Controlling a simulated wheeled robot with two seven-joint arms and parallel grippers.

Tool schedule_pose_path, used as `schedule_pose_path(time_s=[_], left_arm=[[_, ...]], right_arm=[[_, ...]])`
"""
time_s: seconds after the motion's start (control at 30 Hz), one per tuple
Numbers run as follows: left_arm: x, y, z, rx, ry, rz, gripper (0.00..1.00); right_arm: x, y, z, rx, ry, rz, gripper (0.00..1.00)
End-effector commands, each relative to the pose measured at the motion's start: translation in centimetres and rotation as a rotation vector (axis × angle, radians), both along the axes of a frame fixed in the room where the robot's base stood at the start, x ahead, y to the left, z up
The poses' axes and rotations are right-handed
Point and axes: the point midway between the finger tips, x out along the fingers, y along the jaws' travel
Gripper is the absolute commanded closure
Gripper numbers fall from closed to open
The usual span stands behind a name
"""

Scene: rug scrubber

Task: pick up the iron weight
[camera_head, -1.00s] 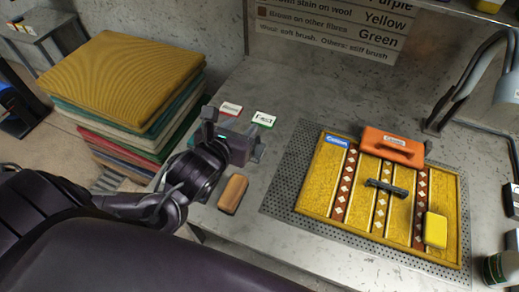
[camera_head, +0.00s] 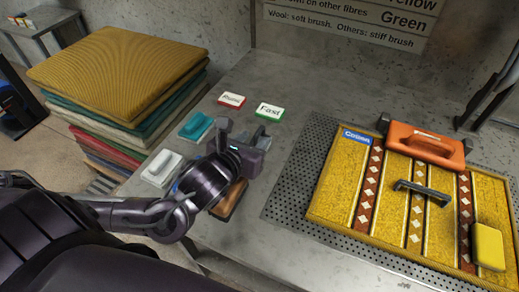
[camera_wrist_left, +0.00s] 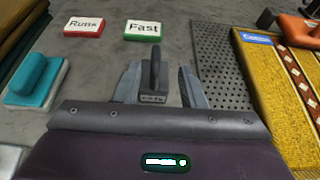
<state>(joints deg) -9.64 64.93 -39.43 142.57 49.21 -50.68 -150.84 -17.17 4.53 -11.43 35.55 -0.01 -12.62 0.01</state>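The iron weight (camera_wrist_left: 153,83), a small dark grey block with an upright handle and a marked base, stands on the grey bench in the left wrist view. My left gripper (camera_wrist_left: 160,88) is open, with one finger on each side of the weight. A gap shows on the right side; I cannot tell whether the left finger touches it. In the head view my left gripper (camera_head: 256,137) is low over the bench, left of the rug, and mostly hides the weight. My right gripper is not in view.
A yellow patterned rug (camera_head: 340,188) lies on a perforated plate, bearing an orange handled object (camera_head: 428,147), a black handle (camera_head: 422,190) and a yellow block (camera_head: 488,247). Teal (camera_head: 196,126), white (camera_head: 161,168) and brown (camera_head: 232,200) pieces lie near my arm. Red "Runs" (camera_head: 232,99) and green "Fast" (camera_head: 269,111) cards lie behind.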

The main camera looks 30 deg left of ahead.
Motion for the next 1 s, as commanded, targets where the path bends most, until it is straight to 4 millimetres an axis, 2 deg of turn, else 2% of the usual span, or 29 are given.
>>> schedule_pose_path(time_s=[0.07, 0.33, 0.47, 0.77, 1.0], left_arm=[[0.4, 0.1, -0.2, 0.002, -0.001, 0.001, 0.63], [3.5, 0.9, -0.5, 0.001, 0.0, 0.005, 0.63], [4.9, 0.8, -1.4, -0.002, -0.002, 0.003, 0.63], [5.2, 0.8, -1.8, -0.001, 0.001, 0.001, 0.63], [5.2, 0.8, -1.8, 0.0, 0.001, 0.001, 0.94]], right_arm=[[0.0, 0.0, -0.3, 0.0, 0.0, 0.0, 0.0], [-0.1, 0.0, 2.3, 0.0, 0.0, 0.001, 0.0], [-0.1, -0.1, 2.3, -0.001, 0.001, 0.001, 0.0], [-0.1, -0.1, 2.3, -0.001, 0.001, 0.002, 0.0], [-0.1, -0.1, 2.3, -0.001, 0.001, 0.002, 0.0]])
